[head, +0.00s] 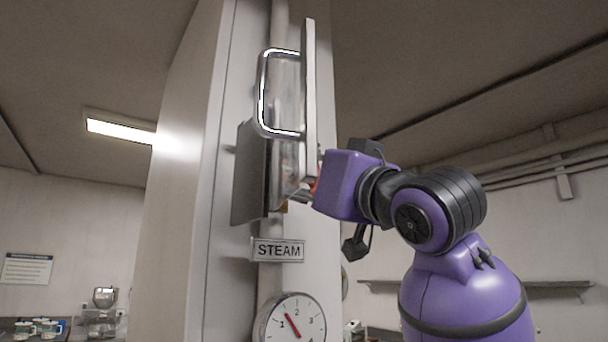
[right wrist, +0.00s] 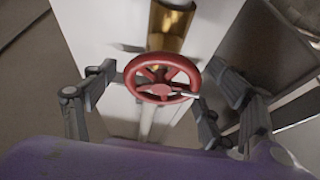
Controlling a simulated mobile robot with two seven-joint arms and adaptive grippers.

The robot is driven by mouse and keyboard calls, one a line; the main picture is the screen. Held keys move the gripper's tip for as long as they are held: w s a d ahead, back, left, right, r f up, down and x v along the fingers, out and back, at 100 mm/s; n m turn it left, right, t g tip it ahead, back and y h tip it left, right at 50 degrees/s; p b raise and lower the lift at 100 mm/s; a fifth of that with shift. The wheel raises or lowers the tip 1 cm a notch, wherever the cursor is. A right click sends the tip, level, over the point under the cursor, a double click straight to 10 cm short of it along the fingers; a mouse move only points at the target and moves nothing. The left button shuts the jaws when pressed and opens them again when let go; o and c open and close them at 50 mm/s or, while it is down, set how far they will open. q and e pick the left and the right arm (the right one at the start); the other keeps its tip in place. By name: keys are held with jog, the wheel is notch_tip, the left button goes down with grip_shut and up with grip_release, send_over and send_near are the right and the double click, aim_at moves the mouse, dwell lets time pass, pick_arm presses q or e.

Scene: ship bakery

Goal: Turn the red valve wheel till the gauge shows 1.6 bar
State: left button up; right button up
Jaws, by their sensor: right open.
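The red valve wheel (right wrist: 165,98) shows whole in the right wrist view, in front of a brass fitting (right wrist: 170,28) on a pipe. In the head view only a sliver of red shows by the right gripper; the door and gripper hide the rest. My right gripper (right wrist: 162,72) is open, its fingers on either side of the wheel. I cannot tell whether they touch the rim. The round white gauge (head: 272,330) is cut off at the bottom of the head view. Its red needle points between 1 and 2; the exact value is unclear. My left gripper is out of view.
A panel with a metal handle (head: 263,92) stands close to my right gripper, above the STEAM sign (head: 278,250). A tall pale column (head: 180,190) rises to the left. A wall shelf (head: 550,287) is behind my right arm. Mugs (head: 48,328) stand far left.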

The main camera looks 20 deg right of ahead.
jog(key=shift+a, duration=0.1)
jog(key=c, duration=1.1)
jog(key=shift+w+n+y, duration=0.1)
jog(key=shift+n+y, duration=0.2)
jog(key=shift+n, duration=0.3)
jog(key=shift+n+g+y, duration=0.5)
jog(key=shift+n+y, duration=0.1)
jog(key=shift+n, duration=0.5)
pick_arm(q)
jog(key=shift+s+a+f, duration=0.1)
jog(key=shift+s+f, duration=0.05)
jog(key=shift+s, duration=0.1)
pick_arm(e)
jog(key=o, duration=0.8)
jog(key=shift+r, duration=0.1)
jog(key=o, duration=0.3)
jog(key=shift+d, duration=0.2)
